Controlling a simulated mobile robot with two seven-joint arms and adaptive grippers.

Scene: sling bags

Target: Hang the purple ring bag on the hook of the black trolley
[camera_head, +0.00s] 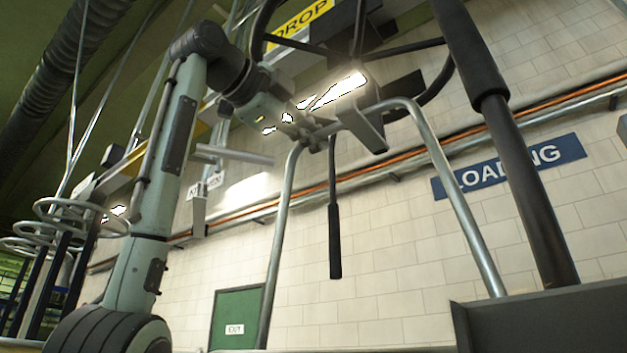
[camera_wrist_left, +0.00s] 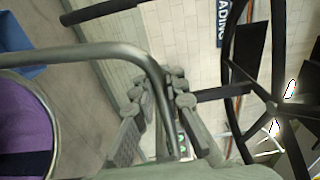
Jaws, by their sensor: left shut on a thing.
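My left gripper (camera_head: 318,132) reaches up from the left and is shut on the grey tube handle (camera_head: 440,160), an inverted U, near its upper left bend. The handle also passes between the fingers in the left wrist view (camera_wrist_left: 110,52). The purple bag (camera_wrist_left: 22,130) shows at the left edge of that view, with a grey ring rim; most of it is cut off. A black wheel-like frame (camera_head: 400,48) with spokes hangs above and behind the gripper, possibly part of the black trolley. I cannot make out its hook clearly. My right gripper is not in view.
A black rod (camera_head: 335,240) hangs behind the handle. A thick black post (camera_head: 515,170) stands at the right. Wire spirals (camera_head: 75,215) on dark posts are at the left. A blue LOADING sign (camera_head: 510,165) is on the pale brick wall behind.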

